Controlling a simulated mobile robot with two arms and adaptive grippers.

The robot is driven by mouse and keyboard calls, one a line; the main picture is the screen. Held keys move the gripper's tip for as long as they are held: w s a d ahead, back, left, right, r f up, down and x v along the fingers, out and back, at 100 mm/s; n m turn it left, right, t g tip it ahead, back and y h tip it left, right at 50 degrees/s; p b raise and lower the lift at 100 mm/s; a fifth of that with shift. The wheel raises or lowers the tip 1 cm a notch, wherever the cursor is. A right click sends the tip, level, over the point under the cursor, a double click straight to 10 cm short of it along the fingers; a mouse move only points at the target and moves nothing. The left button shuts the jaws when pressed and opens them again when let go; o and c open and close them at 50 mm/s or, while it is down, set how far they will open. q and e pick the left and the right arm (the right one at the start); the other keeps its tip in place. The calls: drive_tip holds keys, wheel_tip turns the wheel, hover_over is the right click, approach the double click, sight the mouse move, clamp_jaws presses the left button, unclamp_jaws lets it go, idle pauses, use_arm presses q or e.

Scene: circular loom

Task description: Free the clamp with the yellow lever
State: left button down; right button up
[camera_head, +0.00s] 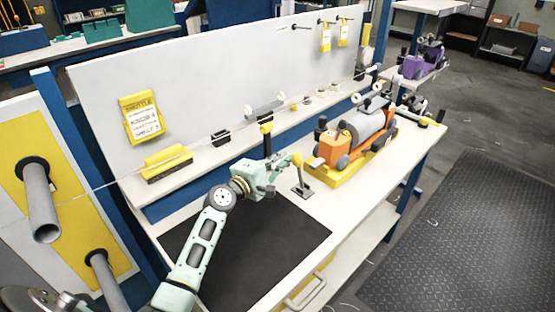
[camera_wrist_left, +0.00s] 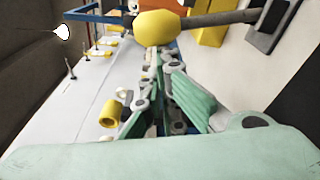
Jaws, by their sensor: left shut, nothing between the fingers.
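The clamp (camera_head: 304,191) has a small dark base on the white bench, and a grey lever rises from it to a yellow knob (camera_head: 297,160). In the left wrist view the yellow knob (camera_wrist_left: 157,28) is just beyond the fingertips, and its grey lever (camera_wrist_left: 222,18) runs right to the dark base (camera_wrist_left: 270,22). My left gripper (camera_head: 277,174) is shut and empty, just left of the knob. In the left wrist view its fingers (camera_wrist_left: 155,80) meet below the knob; whether they touch it I cannot tell. My right gripper is not in view.
An orange shuttle (camera_head: 331,148) with a grey roll sits on a yellow cradle to the right. A black post with yellow bands (camera_head: 266,130) stands behind my gripper. A yellow-topped brush (camera_head: 167,158) lies on the back ledge. A black mat (camera_head: 270,250) covers the bench front.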

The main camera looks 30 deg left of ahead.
sight(293, 157)
use_arm(q)
drive_tip(key=d+m, duration=0.1)
drive_tip(key=s+d+r+m, duration=0.1)
drive_tip(key=d+m, duration=0.1)
drive_tip(key=d+r+m+b, duration=0.1)
drive_tip(key=m, duration=0.1)
drive_tip(key=shift+s+d+r+t, duration=0.2)
drive_tip(key=shift+s+d+t, duration=0.05)
drive_tip(key=shift+s+t, duration=0.05)
drive_tip(key=shift+s+d+r+m+t+h, duration=0.15)
drive_tip(key=shift+s+d+m, duration=0.15)
drive_tip(key=shift+d+m, duration=0.55)
drive_tip(key=shift+s+d+r+m+t+h, duration=0.15)
drive_tip(key=shift+s+d+m, duration=0.1)
drive_tip(key=shift+d+m, duration=0.55)
drive_tip(key=shift+f, duration=0.15)
